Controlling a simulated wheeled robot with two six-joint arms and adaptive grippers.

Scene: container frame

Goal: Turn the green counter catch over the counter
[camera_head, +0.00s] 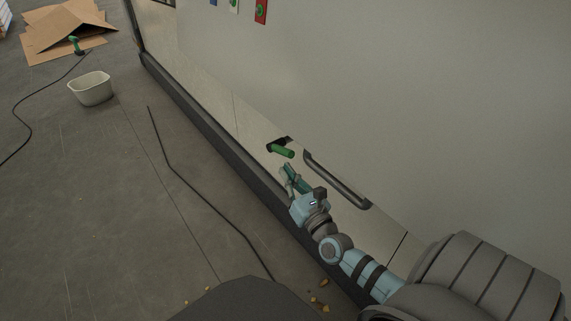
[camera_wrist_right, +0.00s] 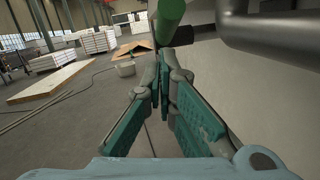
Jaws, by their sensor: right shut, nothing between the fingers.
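The green catch (camera_head: 281,151) is a short green handle on a dark mount, on the pale panel under the large white counter surface. In the right wrist view the green catch (camera_wrist_right: 170,17) shows at the top, just beyond my fingertips. My right gripper (camera_head: 287,171) is just below the catch in the head view, and its fingers are shut with nothing between them. In the right wrist view the teal fingers of my right gripper (camera_wrist_right: 162,70) meet near the middle; whether they touch the catch I cannot tell. My left gripper is not in view.
A dark bar handle (camera_head: 337,181) is fixed to the panel right of the catch, and it looms at the upper right of the wrist view (camera_wrist_right: 275,30). A white tub (camera_head: 91,89), cardboard (camera_head: 68,27) and a cable lie on the floor. Floor left of the panel is mostly free.

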